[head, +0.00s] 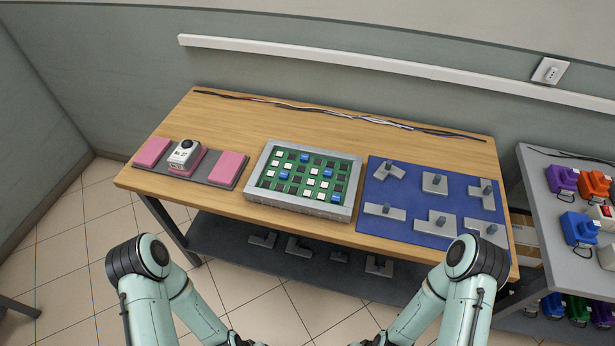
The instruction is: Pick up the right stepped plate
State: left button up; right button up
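Several grey metal plates, each with a small upright dark peg, lie on a blue mat (408,230) at the right of the wooden table. The front row has a long straight plate (376,209), a stepped plate (437,228) in the middle and another stepped-looking plate (494,239) at the right corner. The back row has an angled plate (381,174), a squarish plate (430,187) and a plate (487,202) at the right. I cannot tell their exact outlines.
A grey-framed green board (351,193) with coloured blocks stands mid-table. A dark tray (229,183) with pink blocks and a white device (184,153) is at the left. Cables (330,110) run along the back. More grey plates (298,248) lie on the lower shelf. A grey side table (572,252) holds coloured connectors.

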aim_at(439, 224)
jog(key=z, duration=1.35)
